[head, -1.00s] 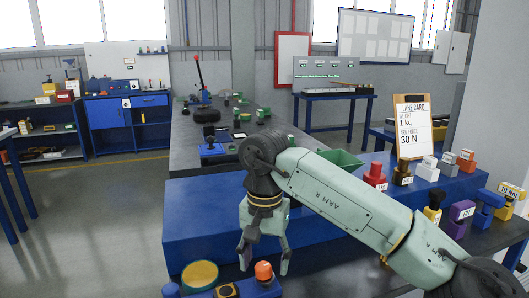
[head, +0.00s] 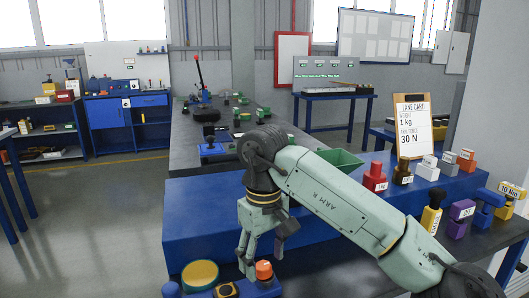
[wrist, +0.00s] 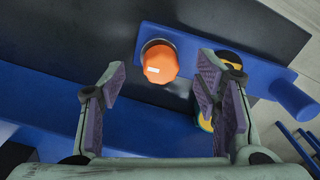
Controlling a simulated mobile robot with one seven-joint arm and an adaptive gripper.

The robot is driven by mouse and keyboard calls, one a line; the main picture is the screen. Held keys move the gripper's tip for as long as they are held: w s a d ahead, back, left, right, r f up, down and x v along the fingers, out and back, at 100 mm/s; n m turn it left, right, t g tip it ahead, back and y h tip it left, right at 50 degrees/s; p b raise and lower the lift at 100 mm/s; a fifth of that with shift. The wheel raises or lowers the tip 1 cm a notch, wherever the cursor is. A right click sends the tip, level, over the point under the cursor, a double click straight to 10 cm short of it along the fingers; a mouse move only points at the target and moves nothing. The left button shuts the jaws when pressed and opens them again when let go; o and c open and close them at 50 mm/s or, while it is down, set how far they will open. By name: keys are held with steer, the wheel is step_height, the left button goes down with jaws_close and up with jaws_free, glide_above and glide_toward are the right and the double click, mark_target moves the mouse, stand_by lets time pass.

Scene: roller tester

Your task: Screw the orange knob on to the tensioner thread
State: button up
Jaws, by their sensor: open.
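The orange knob (head: 264,270) stands upright at the right end of a blue fixture (head: 228,291) at the bottom of the head view. It is faceted with a small white mark on top in the wrist view (wrist: 160,64), and a dark round collar shows beside it. My gripper (head: 266,252) is open and empty just above the knob. In the wrist view the knob lies between the two fingers, beyond their tips, with a gap on both sides. I cannot make out the tensioner thread or tell what the knob rests on.
A yellow-ringed black part (head: 227,290) is left of the knob on the fixture. A blue raised bench (head: 200,225) stands close behind my gripper. Labelled weights, including a red one (head: 375,177), stand to the right.

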steer(key=shift+n, duration=0.5)
steer(key=shift+f+b, duration=1.05)
steer(key=shift+f, duration=0.2)
steer(key=shift+c, duration=0.2)
jaws_close()
